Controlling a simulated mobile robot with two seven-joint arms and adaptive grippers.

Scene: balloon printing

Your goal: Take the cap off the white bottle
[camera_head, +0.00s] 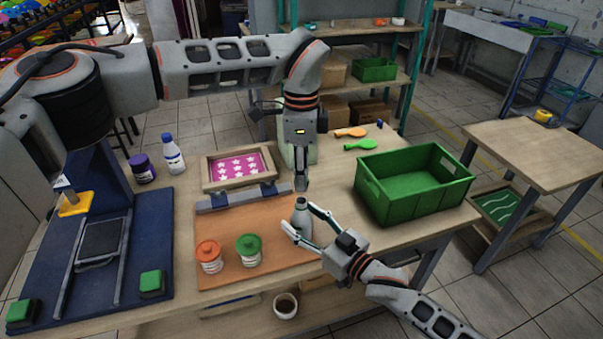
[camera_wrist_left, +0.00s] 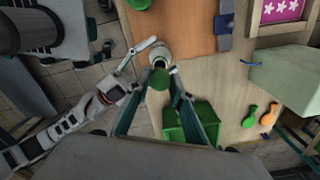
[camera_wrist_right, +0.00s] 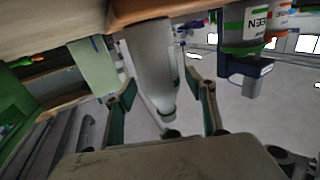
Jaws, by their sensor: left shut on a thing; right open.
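The white bottle (camera_head: 302,220) stands upright at the right edge of the orange-brown mat (camera_head: 225,222). My right gripper (camera_head: 299,215) is open, with its fingers on either side of the bottle. In the right wrist view the bottle (camera_wrist_right: 150,50) appears upside down, its narrow neck pointing down between the fingers. My left gripper (camera_head: 301,187) is above the bottle, pointing down. Its fingers are shut on a round green cap (camera_wrist_left: 159,79). In the right wrist view the cap (camera_wrist_right: 171,133) shows a small gap from the neck.
Two jars with an orange lid (camera_head: 208,251) and a green lid (camera_head: 249,244) stand on the mat. A green crate (camera_head: 372,199) is on the right. A framed pink star screen (camera_head: 238,165), a blue-capped bottle (camera_head: 173,157) and a blue press (camera_head: 98,250) are behind and left.

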